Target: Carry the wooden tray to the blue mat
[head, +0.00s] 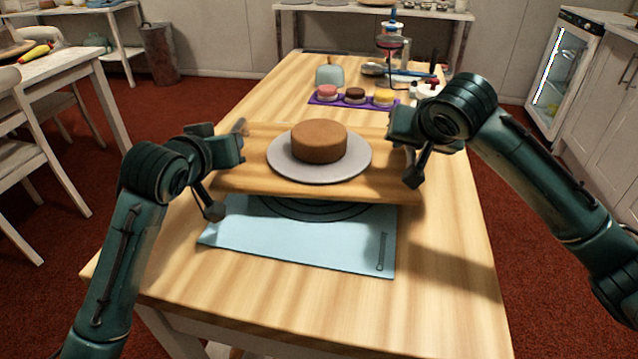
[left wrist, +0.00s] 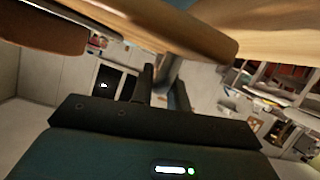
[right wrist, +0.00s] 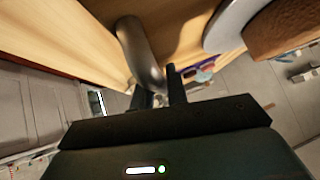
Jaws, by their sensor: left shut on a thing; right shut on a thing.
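The wooden tray (head: 240,181) hangs level between my two grippers, above the far part of the blue mat (head: 340,252). A grey plate (head: 285,165) with a round brown cake (head: 319,141) stands upright on it. My left gripper (head: 222,152) is shut on the tray's left handle, and the tray's edge shows in the left wrist view (left wrist: 195,32). My right gripper (head: 409,150) is shut on the right metal handle (right wrist: 140,52). The tray hides the mat's far part and some of its dark rings.
A purple strip (head: 340,101) with small pink, brown and yellow cakes lies beyond the tray. A blender-like device (head: 391,42) and utensils stand at the table's far end. The wooden table (head: 450,300) is clear to the front and right of the mat.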

